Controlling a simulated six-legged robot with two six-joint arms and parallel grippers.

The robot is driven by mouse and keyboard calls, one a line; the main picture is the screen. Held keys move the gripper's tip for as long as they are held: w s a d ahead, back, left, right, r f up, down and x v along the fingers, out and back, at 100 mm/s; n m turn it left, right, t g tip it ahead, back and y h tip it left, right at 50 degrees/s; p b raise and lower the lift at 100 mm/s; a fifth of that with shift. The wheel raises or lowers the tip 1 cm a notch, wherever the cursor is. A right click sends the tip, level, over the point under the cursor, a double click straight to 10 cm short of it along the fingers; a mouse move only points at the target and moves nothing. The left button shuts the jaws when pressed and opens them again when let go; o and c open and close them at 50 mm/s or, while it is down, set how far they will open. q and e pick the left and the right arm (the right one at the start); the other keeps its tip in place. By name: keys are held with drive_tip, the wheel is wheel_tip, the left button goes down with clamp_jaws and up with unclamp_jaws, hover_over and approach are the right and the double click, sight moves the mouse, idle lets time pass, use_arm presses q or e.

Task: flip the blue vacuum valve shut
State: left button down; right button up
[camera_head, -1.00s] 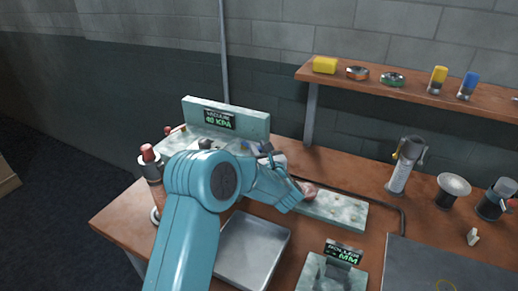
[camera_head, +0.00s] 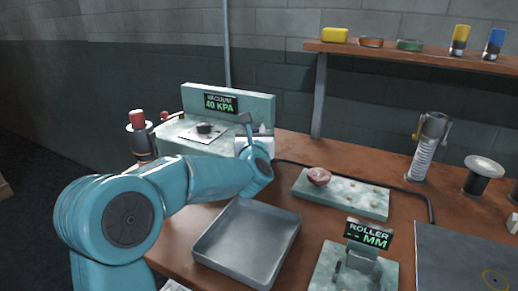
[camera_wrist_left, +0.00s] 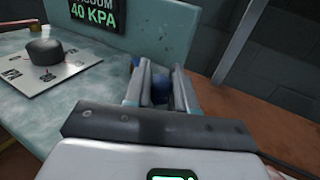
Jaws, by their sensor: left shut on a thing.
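The vacuum unit (camera_head: 262,103) is a pale marbled block with a tall back panel. Its green display (camera_head: 221,103) reads 40 KPA. A black knob (camera_head: 204,128) sits on a white plate on top; it also shows in the left wrist view (camera_wrist_left: 46,51). My left gripper (camera_head: 254,127) is at the unit's right end, its fingers pointing toward the back panel. In the left wrist view, my left gripper (camera_wrist_left: 160,78) is closed around the blue vacuum valve (camera_wrist_left: 182,92). Only small blue parts show between and beside the fingers; the lever's angle is hidden. My right gripper is out of view.
A metal tray (camera_head: 247,240) lies in front of the unit. A marbled board (camera_head: 352,196) with a pinkish piece (camera_head: 319,176) is to the right. A roller stand (camera_head: 362,257) is at the front. A red-topped post (camera_head: 138,130) stands left. A shelf (camera_head: 400,56) runs along the wall.

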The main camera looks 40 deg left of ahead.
use_arm(q)
drive_tip(key=shift+s+a+r+t+b, duration=0.15)
drive_tip(key=shift+s+r+t+b, duration=0.1)
drive_tip(key=shift+t+b, duration=0.05)
drive_tip(key=shift+r, duration=0.1)
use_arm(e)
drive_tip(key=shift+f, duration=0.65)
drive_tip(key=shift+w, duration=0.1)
use_arm(q)
drive_tip(key=c, duration=1)
unclamp_jaws()
drive_tip(key=shift+s+d, duration=0.15)
drive_tip(key=shift+d, duration=0.05)
drive_tip(key=b+v, duration=0.1)
drive_tip(key=v, duration=1.5)
drive_tip(key=shift+r, duration=0.15)
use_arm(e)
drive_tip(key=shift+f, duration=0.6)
use_arm(q)
drive_tip(key=shift+s+a, duration=0.1)
